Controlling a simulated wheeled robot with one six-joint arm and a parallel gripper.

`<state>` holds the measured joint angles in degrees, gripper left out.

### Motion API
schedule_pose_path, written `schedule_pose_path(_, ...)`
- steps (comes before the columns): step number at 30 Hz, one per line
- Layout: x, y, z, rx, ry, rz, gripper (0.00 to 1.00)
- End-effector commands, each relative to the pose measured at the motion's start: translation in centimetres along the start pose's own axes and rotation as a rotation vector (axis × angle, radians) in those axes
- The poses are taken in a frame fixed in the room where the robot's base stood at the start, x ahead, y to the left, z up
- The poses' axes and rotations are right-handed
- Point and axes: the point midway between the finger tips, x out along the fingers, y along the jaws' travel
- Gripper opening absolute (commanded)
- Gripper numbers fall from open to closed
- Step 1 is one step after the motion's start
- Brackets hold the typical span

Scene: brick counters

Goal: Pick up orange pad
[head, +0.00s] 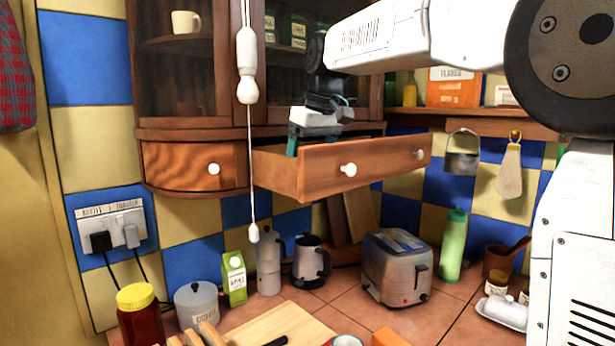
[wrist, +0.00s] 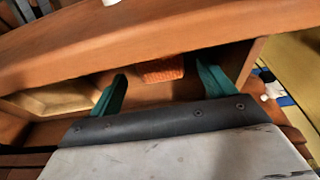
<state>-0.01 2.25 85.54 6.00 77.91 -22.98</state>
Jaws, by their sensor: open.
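The orange pad (wrist: 162,71) shows in the wrist view inside the open wooden drawer, near the inner side of its front. My gripper (wrist: 163,85) has two green fingers spread apart, and nothing is between them. The pad lies ahead of the gap between the fingertips, nearer the right finger. In the head view my gripper (head: 309,146) reaches down into the drawer (head: 345,168), and its fingers are partly hidden by the drawer wall. The pad is hidden in the head view.
The drawer's front and side walls stand around my gripper. The cabinet (head: 180,90) rises behind it. A hanging cord with a white pull (head: 247,65) is to the left. A toaster (head: 397,267) and a green bottle (head: 453,245) stand on the counter below.

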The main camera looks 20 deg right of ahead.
Motion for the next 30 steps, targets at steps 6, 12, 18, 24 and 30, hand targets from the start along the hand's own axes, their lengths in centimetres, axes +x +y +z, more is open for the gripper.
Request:
schedule_pose_path(6, 2.0, 0.0, 0.0, -0.001, 0.0, 0.0, 0.82)
schedule_pose_path(12, 2.1, -0.1, 0.0, -0.001, 0.001, 0.0, 0.82)
schedule_pose_path(18, 2.0, -0.1, 0.0, -0.001, 0.001, 0.0, 0.34)
schedule_pose_path(24, 2.0, 0.0, 0.0, -0.001, 0.001, 0.0, 0.34)
schedule_pose_path(30, 1.4, 0.0, -0.2, -0.001, 0.002, 0.0, 0.34)
